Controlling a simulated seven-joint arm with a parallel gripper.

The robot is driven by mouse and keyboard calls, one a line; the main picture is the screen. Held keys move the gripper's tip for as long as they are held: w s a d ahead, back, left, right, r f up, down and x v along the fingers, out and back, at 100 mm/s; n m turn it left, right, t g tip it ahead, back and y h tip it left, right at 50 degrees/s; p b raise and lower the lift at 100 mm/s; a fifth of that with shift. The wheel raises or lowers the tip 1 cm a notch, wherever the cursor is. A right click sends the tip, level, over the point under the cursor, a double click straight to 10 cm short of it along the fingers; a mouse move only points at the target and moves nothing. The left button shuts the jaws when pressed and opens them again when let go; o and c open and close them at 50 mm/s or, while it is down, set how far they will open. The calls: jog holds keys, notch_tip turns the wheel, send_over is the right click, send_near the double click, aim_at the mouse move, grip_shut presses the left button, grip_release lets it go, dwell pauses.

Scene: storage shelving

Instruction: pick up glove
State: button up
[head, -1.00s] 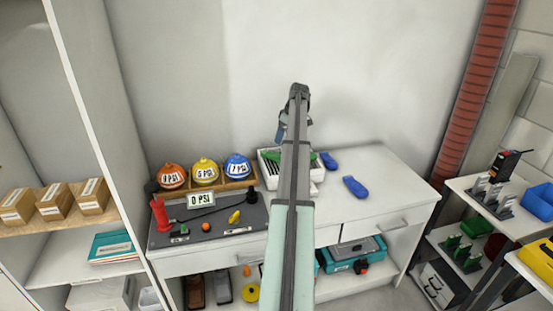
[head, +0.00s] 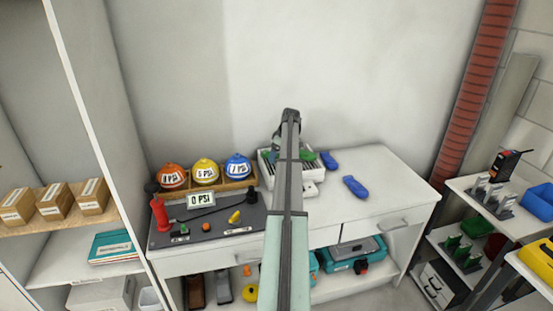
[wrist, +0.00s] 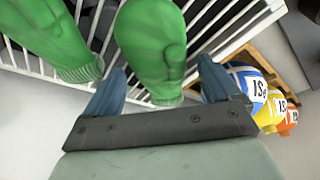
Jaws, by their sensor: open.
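Two green gloves lie at a white slatted crate (head: 264,168) on the workbench. In the wrist view one green glove (wrist: 152,50) stands between the two blue fingers of my open gripper (wrist: 160,88), its cuff toward the palm. The other green glove (wrist: 55,35) is outside the fingers, to the left. In the head view my gripper (head: 277,147) is over the crate, mostly hidden by my arm, and a bit of green glove (head: 308,155) shows beside it.
Orange, yellow and blue domes (head: 206,171) with PSI labels stand in a wooden rack left of the crate. A dark mat (head: 215,222) with small tools lies in front of them. The bench top (head: 385,175) is clear at the right. A wall rises behind.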

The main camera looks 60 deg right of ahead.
jog(key=shift+w+f, duration=0.1)
jog(key=shift+f, duration=0.2)
jog(key=shift+c, duration=0.5)
jog(key=c, duration=1.1)
